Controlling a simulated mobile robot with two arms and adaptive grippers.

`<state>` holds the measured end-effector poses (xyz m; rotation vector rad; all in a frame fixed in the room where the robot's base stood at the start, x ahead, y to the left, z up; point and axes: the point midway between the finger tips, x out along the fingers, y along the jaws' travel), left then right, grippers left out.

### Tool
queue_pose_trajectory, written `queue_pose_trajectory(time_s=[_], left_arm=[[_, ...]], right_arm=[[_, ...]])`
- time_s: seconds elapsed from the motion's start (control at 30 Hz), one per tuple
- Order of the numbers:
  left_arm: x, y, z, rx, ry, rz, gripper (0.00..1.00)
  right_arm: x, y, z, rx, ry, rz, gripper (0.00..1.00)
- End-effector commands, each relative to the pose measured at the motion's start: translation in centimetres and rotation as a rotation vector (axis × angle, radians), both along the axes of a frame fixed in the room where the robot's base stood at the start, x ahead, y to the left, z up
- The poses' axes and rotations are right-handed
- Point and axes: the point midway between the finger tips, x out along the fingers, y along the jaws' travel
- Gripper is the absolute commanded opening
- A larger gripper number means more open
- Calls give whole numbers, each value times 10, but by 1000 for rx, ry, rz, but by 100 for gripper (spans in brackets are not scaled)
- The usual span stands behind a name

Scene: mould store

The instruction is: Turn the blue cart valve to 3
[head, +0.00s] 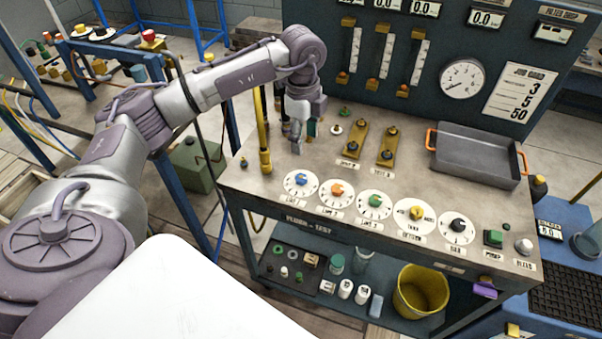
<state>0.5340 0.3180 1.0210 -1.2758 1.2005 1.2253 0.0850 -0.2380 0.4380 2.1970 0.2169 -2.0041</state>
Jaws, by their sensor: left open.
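The blue valve (300,180) is a small blue knob on a round white dial, at the left end of a row of dials along the cart top's front. Its pointer setting is too small to read. My left gripper (298,142) hangs fingers down over the back left of the cart top, behind the blue valve and apart from it. Its jaws are open, and I see nothing between them. My right gripper is not in view.
Orange (337,189), green (375,201), yellow (416,213) and black (458,225) knobs continue the row rightward. A yellow upright pipe (264,150) stands left of my gripper. Brass fittings (356,140) and a grey tray (478,158) lie behind the dials. The back panel carries gauges.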

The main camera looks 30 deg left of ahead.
Motion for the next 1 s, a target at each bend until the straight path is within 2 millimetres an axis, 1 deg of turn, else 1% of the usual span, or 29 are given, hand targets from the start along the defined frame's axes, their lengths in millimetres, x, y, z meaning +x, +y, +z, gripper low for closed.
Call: queue_pose_trajectory(time_s=[0.03,0.13,0.27,0.5,0.7,0.83,1.0], left_arm=[[-1,7,2,24,7,21,59],[-2,11,-4,37,14,32,59],[-2,10,-22,36,16,31,59],[-3,9,-73,33,17,28,59],[-2,9,-110,32,14,27,59],[-2,8,-126,30,12,27,59],[-1,8,-135,30,10,26,59]], right_arm=[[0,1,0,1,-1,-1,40],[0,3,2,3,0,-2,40],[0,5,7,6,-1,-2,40],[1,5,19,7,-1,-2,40],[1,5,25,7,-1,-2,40],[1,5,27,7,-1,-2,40],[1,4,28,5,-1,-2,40]])
